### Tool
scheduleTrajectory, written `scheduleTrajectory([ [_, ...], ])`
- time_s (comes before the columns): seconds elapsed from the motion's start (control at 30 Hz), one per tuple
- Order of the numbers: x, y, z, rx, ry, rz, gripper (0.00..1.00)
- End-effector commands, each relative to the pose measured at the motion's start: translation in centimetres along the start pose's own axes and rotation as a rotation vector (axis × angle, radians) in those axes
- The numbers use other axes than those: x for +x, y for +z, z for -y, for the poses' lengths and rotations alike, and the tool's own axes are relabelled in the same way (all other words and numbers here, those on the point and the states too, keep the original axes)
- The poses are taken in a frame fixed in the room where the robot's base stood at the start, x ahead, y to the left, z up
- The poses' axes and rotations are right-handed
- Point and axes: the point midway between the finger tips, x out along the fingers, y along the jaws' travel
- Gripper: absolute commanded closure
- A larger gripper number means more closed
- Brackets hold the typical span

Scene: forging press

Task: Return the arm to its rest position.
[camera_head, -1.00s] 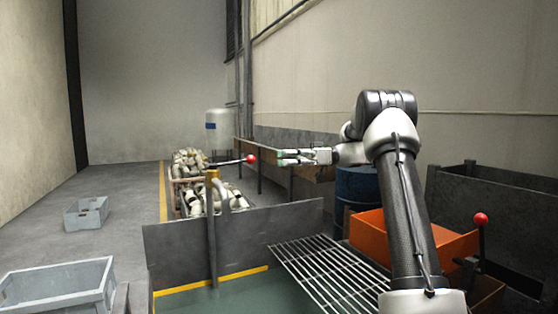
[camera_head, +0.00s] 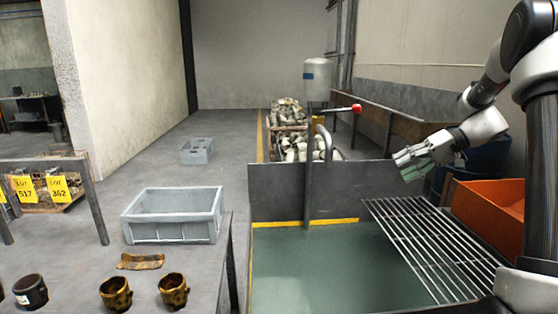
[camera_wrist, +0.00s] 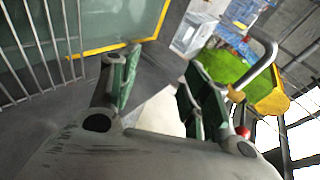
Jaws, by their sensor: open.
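My gripper (camera_head: 411,163) is at the right of the head view, in the air beyond and above the wire rack. Its jaws are open and empty. My arm comes in from the right edge and its forearm slopes down to the left toward the gripper. In the wrist view the two green-padded fingers (camera_wrist: 158,88) stand apart with nothing between them.
A red-knobbed lever (camera_head: 356,108) and an orange bin (camera_head: 490,212) are near my gripper. A grey crate (camera_head: 172,233) and several brown cups (camera_head: 116,294) are at the left.

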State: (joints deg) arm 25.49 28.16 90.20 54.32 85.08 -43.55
Motion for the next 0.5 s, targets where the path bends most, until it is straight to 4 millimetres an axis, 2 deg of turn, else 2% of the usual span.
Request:
scheduleTrajectory([
  [0.03, 0.0, 2.2, 0.1, 0.068, 0.075, 0.027, 0.53],
  [0.23, -1.6, 11.6, 0.4, 0.284, 0.426, 0.078, 0.53],
  [0.4, -4.0, 19.6, 1.6, 0.303, 0.709, 0.039, 0.53],
  [0.5, -5.3, 23.4, 2.3, 0.246, 0.832, 0.001, 0.53],
])
